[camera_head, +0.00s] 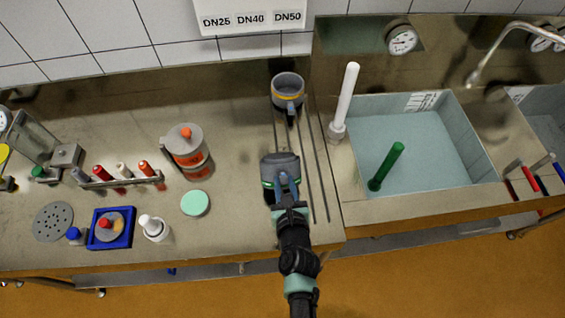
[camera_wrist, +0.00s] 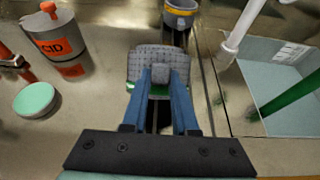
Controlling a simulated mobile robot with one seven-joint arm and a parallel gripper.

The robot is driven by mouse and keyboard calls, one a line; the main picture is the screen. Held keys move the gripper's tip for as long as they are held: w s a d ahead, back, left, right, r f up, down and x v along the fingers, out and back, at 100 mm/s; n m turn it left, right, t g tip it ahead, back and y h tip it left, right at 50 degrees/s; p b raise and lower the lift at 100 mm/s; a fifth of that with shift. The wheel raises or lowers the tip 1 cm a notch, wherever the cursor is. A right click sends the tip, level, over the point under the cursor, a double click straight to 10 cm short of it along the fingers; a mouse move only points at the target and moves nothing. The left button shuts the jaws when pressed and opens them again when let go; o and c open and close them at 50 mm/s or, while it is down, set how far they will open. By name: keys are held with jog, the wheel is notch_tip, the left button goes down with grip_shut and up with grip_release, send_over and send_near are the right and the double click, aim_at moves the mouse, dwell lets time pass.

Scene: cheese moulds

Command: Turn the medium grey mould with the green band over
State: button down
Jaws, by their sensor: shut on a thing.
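The medium grey mould with the green band (camera_head: 284,160) is at the front end of the dark rails on the counter. In the wrist view the mould (camera_wrist: 146,58) shows a dotted grey face, with the green band along its lower edge. I see no open mouth on it, and I cannot tell if it touches the rails. My gripper (camera_head: 283,183) is shut on a grey grip part on the mould's near side. In the wrist view the blue fingers of my gripper (camera_wrist: 161,78) close on that part and hide some of the mould.
Another grey mould with a yellow band (camera_head: 287,92) stands open-mouthed at the back of the rails (camera_head: 312,160). Left are a lidded grey pot marked ACID (camera_head: 186,146) and a mint disc (camera_head: 195,203). Right is a water-filled sink (camera_head: 425,150) with a white upright tube (camera_head: 346,95).

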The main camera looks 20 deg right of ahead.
jog(key=shift+r, duration=0.1)
jog(key=shift+s, duration=0.15)
jog(key=shift+b, duration=0.4)
jog(key=shift+s+f+b, duration=0.1)
jog(key=shift+f+b, duration=0.35)
jog(key=shift+b, duration=0.55)
jog(key=f+t+b, duration=0.1)
jog(key=b, duration=0.8)
jog(key=s+f+t+h+b, duration=0.1)
jog(key=f+t+b, duration=0.1)
jog(key=b, duration=0.7)
jog(key=shift+s+a+t, duration=0.15)
jog(key=shift+a+t, duration=0.05)
jog(key=shift+t, duration=0.1)
jog(key=f+t+b, duration=0.1)
jog(key=b, duration=0.4)
jog(key=f+t+b, duration=0.1)
jog(key=b, duration=0.5)
jog(key=f+h+b, duration=0.1)
jog(key=b, duration=0.4)
jog(key=shift+s+a+f+t, duration=0.1)
jog(key=shift+s+f+t, duration=0.15)
jog(key=shift+f+t, duration=0.15)
dwell(0.7)
